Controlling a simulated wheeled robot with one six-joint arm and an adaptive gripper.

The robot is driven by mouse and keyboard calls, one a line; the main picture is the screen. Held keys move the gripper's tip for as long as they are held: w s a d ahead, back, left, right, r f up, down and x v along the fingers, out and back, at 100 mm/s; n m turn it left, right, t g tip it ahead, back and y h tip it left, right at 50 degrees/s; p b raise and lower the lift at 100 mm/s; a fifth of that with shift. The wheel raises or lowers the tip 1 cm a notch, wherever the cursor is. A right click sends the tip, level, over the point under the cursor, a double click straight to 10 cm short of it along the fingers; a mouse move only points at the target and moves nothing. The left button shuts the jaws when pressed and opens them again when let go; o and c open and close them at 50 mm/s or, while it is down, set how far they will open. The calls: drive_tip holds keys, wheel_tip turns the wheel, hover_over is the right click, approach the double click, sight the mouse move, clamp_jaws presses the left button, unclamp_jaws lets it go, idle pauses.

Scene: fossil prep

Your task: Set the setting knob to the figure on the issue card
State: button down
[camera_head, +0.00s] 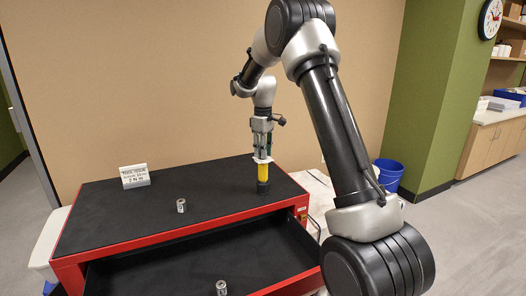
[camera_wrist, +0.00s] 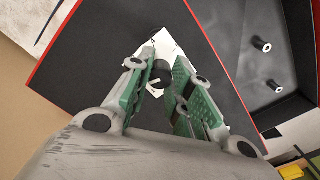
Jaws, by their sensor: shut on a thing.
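A yellow upright tool (camera_head: 263,173) with a black foot stands on the black top of the red cabinet (camera_head: 110,215). A white plate (camera_head: 262,160) lies across its upper end. The dark setting knob (camera_wrist: 161,76) shows between my fingers in the wrist view, with a pale mark on it, above the white plate (camera_wrist: 163,45). My gripper (camera_head: 262,148) points straight down and is shut on the knob. The plate's markings are too small to read. The issue card (camera_head: 135,176) stands at the back left of the cabinet; its last line looks like "2 N m".
A small metal cylinder (camera_head: 181,205) stands on the cabinet top, left of the tool. Another cylinder (camera_head: 221,287) is in the open front drawer (camera_head: 200,265). A blue bucket (camera_head: 389,174) stands on the floor to the right. The cabinet top is otherwise mostly clear.

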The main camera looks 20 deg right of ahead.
idle(0.3)
drive_tip(key=c, duration=1.3)
unclamp_jaws()
drive_tip(key=shift+o, duration=0.2)
wheel_tip(320, 180, up, 12)
